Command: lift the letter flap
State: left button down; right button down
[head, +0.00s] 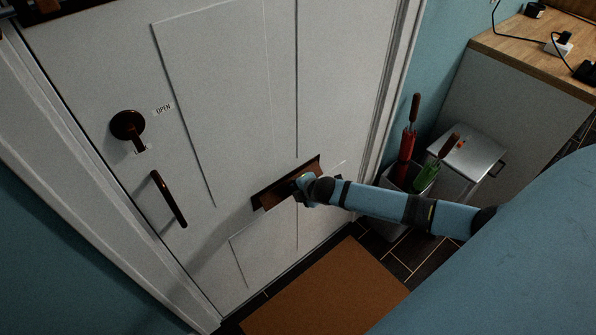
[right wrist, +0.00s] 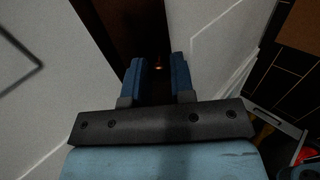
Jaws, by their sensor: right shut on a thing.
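The letter flap (head: 272,195) is a copper-brown plate with a dark upper edge, low on the white door (head: 225,100). My right gripper (head: 301,184) reaches it from the right and is shut on the flap near its middle. In the right wrist view, the two blue fingers (right wrist: 159,75) stand a little apart with the dark brown flap (right wrist: 128,25) running up beyond them. The fingertips hide the exact contact, and I cannot tell how far the flap is tilted. My left gripper is out of view.
A dark round knob (head: 127,124) and a bar handle (head: 169,199) are on the door's left side. A brown mat (head: 325,295) lies below. Right of the door stand a bin with red (head: 407,145) and green (head: 425,177) tools, a grey box (head: 468,155) and a wooden counter (head: 540,45).

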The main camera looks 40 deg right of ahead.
notch_tip(320, 180, up, 2)
jog(key=g+p, duration=0.3)
jog(key=p, duration=0.2)
jog(key=shift+r+g+p, duration=0.15)
jog(key=shift+g+p, duration=0.7)
jog(key=shift+g, duration=0.15)
jog(key=shift+w, duration=0.1)
jog(key=c, duration=1)
grip_release()
jog(key=shift+o, duration=0.2)
jog(key=v, duration=1.3)
jog(key=shift+r, duration=0.4)
jog(key=shift+a, duration=0.25)
